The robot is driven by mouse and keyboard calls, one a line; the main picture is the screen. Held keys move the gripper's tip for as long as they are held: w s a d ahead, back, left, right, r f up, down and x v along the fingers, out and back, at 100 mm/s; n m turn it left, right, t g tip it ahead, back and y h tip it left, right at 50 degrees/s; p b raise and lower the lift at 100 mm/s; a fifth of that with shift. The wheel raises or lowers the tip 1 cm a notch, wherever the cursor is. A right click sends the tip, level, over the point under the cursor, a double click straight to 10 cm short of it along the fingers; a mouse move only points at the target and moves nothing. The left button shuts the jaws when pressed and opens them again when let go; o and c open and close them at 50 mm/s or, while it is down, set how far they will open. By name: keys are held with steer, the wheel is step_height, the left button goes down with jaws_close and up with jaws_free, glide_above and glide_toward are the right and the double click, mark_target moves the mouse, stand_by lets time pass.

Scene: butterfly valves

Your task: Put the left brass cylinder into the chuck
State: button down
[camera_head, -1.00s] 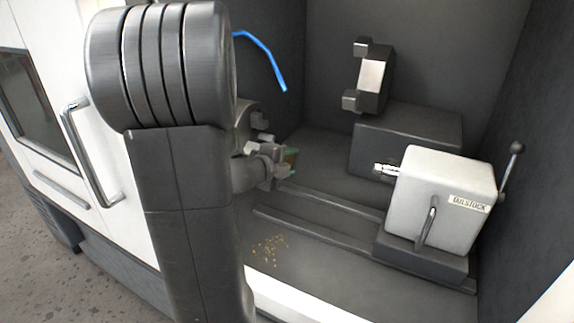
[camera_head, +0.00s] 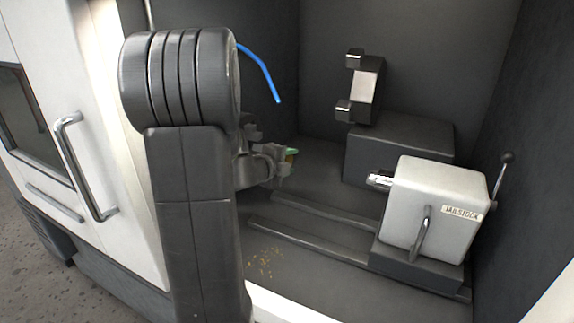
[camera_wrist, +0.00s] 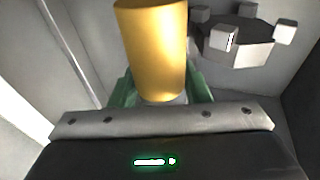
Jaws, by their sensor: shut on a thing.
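A brass cylinder (camera_wrist: 155,50) stands between the green fingers of my gripper (camera_wrist: 160,92) in the wrist view. In the head view my gripper (camera_head: 287,159) is small, inside the machine, just right of my arm; the cylinder is hardly visible there. The chuck cannot be made out surely: grey blocky parts (camera_head: 253,132) show behind my arm, which hides much of that side.
The tailstock (camera_head: 436,205) stands at the right, with rails (camera_head: 325,245) running left from it. A block-bearing turret (camera_head: 365,85) is behind; it seems to be the faceted disc (camera_wrist: 236,48) in the wrist view. A blue hose (camera_head: 262,68) hangs above my gripper. A door handle (camera_head: 80,165) is at left.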

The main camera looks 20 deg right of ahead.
steer(key=shift+w+d+r, duration=0.1)
steer(key=shift+w+d, duration=0.55)
steer(key=shift+w, duration=0.2)
steer(key=shift+w+a, duration=0.1)
steer(key=shift+w, duration=0.1)
steer(key=shift+w+a+p, duration=0.7)
steer(key=shift+w+a, duration=0.65)
steer(key=shift+w, duration=0.05)
steer(key=shift+w+a+r+p, duration=0.35)
steer(key=shift+a+r+p, duration=0.05)
steer(key=shift+a, duration=0.05)
steer(key=shift+r, duration=0.1)
steer(key=shift+d+r+m+p, duration=0.1)
steer(key=shift+d+m+p, duration=0.05)
steer(key=shift+m+p, duration=0.15)
steer(key=shift+f, duration=0.25)
stand_by(0.6)
steer(key=shift+s+d+f+b, duration=0.1)
steer(key=shift+s+f+b, duration=0.1)
steer(key=shift+s+b, duration=0.2)
stand_by(0.5)
steer(key=shift+f, duration=0.1)
